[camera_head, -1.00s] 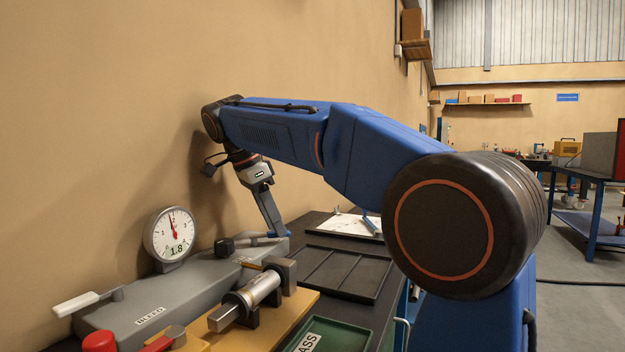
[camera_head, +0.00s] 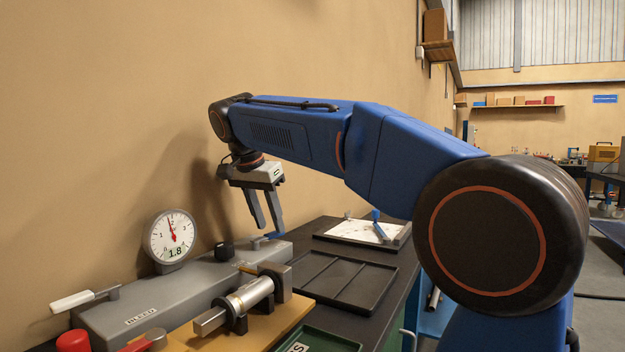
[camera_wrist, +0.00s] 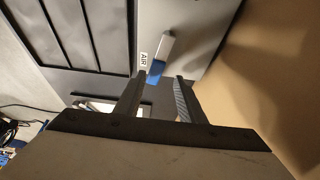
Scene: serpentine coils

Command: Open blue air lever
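The blue-tipped air lever (camera_wrist: 155,72) shows in the wrist view at the edge of the grey block, with a grey arm (camera_wrist: 167,45) and beside an AIR label (camera_wrist: 143,60). In the head view, its blue tip (camera_head: 275,235) is at the far end of the grey block (camera_head: 190,292). My gripper (camera_wrist: 160,76) is open and empty, fingers pointing down at the lever. In the wrist view the blue tip appears between the fingertips, nearer the left one. In the head view my gripper (camera_head: 272,229) is just above the lever; contact cannot be told.
A dial gauge (camera_head: 170,240) reading 1.8, a white-handled BLEED lever (camera_head: 85,297) and a red knob (camera_head: 73,341) stand nearby. A dark divided tray (camera_head: 345,280) lies right of the block. The wall stands close behind.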

